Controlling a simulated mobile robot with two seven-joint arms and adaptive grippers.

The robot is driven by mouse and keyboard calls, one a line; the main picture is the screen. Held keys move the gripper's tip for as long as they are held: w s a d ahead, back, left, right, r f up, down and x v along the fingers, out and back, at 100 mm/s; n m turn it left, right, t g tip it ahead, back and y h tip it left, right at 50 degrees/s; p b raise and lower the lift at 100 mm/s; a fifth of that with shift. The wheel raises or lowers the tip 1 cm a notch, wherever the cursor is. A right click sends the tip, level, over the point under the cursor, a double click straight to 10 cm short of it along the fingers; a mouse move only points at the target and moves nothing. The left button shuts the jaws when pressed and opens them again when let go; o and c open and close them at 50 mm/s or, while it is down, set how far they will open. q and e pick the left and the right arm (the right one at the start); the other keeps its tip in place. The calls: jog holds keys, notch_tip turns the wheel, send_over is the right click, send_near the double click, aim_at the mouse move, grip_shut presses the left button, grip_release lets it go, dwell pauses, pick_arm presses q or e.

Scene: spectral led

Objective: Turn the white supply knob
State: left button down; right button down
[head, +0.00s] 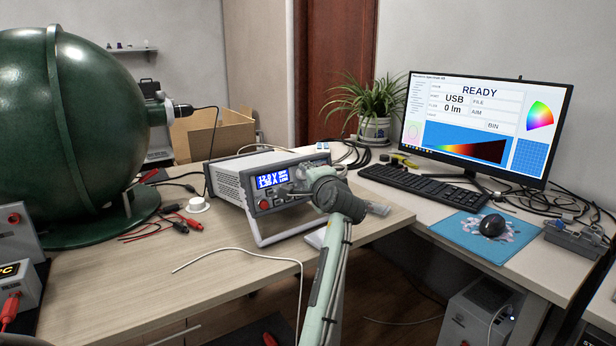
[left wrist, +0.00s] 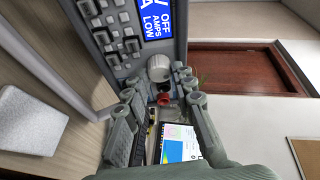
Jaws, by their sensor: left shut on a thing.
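The power supply (head: 262,165) is a grey box on a tilted stand on the wooden desk. Its lit blue display (head: 272,179) faces me, and in the left wrist view the display (left wrist: 152,20) reads OFF, AMPS, LOW. The white supply knob (left wrist: 158,68) sits on the panel just beyond the display in the left wrist view. My left gripper (left wrist: 156,62) is at the panel, its fingertips on either side of the knob, shut on it. In the head view my left gripper (head: 296,184) hides the knob. My right gripper is not in view.
A red connector (left wrist: 163,98) sits close to the knob. A large green sphere (head: 70,130) stands at left, with red and black leads (head: 180,222) beside it. A monitor (head: 485,125), keyboard (head: 420,187) and mouse (head: 492,225) are at right. The front of the desk is mostly clear.

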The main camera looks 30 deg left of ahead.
pick_arm(q)
jog(key=shift+w+r+m+g+h, duration=0.15)
jog(key=shift+m+g+h, duration=0.4)
jog(key=shift+m, duration=1.4)
jog(key=shift+r+m+g+h, duration=0.1)
jog(key=shift+m+g, duration=0.9)
jog(key=shift+m, duration=1)
jog(key=shift+w+r+m+g+h, duration=0.15)
jog(key=shift+m+g+h, duration=0.4)
jog(key=shift+m, duration=1.4)
jog(key=shift+g+y, duration=0.3)
jog(key=c, duration=1.3)
grip_release()
jog(key=shift+o, duration=0.2)
jog(key=v, duration=1.2)
